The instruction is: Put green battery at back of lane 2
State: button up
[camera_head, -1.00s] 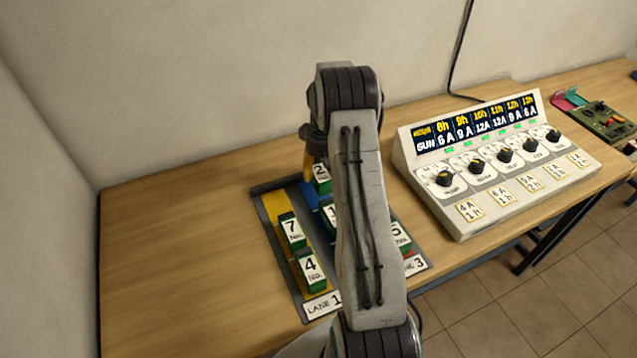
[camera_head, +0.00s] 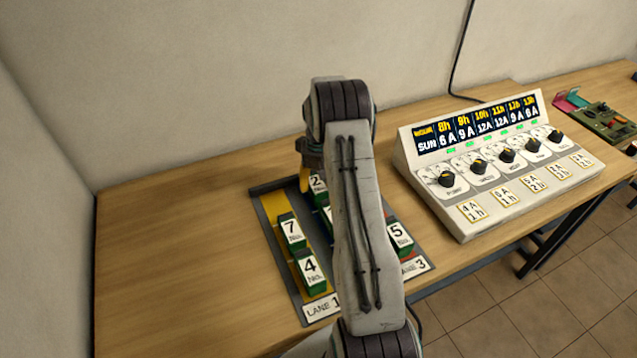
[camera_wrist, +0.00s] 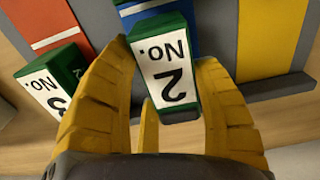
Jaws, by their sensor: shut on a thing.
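A green battery labelled No. 2 (camera_wrist: 165,60) is between the yellow fingers of my gripper (camera_wrist: 163,55), which is shut on it. In the head view the battery (camera_head: 318,184) is at the back end of the blue lane 2, partly hidden by my arm. The blue lane (camera_wrist: 180,38) shows behind the battery in the wrist view. I cannot tell whether the battery touches the lane floor. The front of lane 2 is hidden behind my arm.
Battery No. 5 (camera_head: 399,237) is in lane 3. Battery No. 3 (camera_wrist: 48,82) stands close left of my fingers, by the red lane. A control console (camera_head: 500,170) is to the right.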

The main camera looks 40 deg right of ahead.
jog(key=shift+f, duration=0.1)
jog(key=o, duration=1.2)
jog(key=shift+o, duration=0.2)
